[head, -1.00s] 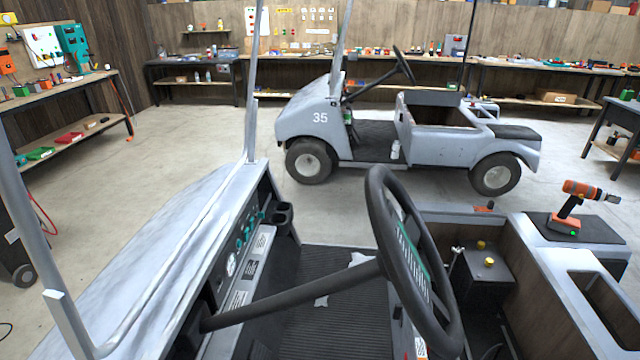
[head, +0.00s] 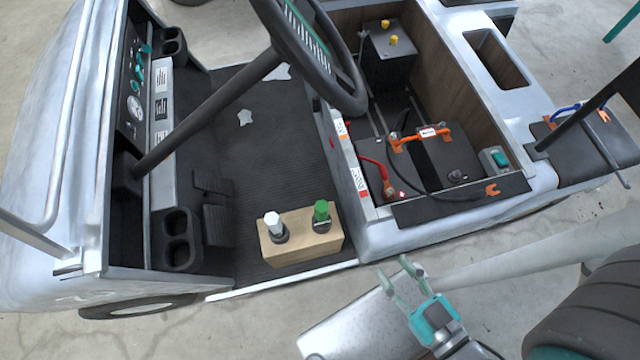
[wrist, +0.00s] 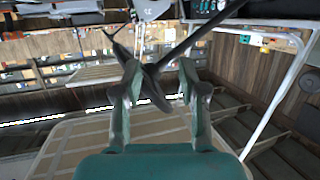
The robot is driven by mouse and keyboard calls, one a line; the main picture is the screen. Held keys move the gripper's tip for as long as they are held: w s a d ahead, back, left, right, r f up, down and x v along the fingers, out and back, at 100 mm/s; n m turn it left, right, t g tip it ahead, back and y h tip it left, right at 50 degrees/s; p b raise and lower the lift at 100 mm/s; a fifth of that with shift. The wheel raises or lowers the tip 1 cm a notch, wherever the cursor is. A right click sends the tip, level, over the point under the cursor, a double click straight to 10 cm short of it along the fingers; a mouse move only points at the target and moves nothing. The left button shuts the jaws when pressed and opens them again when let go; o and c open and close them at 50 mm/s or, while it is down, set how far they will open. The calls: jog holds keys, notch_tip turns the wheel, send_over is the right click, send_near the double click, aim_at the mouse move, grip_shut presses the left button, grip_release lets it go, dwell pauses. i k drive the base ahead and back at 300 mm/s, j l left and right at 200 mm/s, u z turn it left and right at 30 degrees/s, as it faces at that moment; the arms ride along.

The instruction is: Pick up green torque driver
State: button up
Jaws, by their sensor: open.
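A green-topped driver (head: 321,211) stands upright in a wooden block (head: 300,246) on the cart's dark floor, near the sill. A white-topped driver (head: 272,221) stands in the same block, to its left. The lower parts of both are hidden in the block. My gripper (head: 397,272) is open and empty, to the right of the block and nearer in the picture, outside the cart's sill. In the wrist view my gripper's fingers (wrist: 160,72) are spread, with a dark bar-like shape behind them; no driver shows there.
The steering wheel (head: 345,90) and its column (head: 205,110) cross above the floor. Pedals (head: 212,200) are left of the block. An open battery bay (head: 400,210) with orange-handled tools and cables lies to the right. A dark post (head: 590,100) rises at the right.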

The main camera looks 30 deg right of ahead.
aim_at(321, 207)
jog(key=l+u, duration=0.25)
jog(key=l, duration=0.2)
jog(key=k+l+u, duration=0.25)
jog(key=l, duration=0.2)
jog(key=l+u, duration=0.25)
jog(key=l, duration=0.2)
jog(key=k+l+u, duration=0.2)
jog(key=l, duration=0.15)
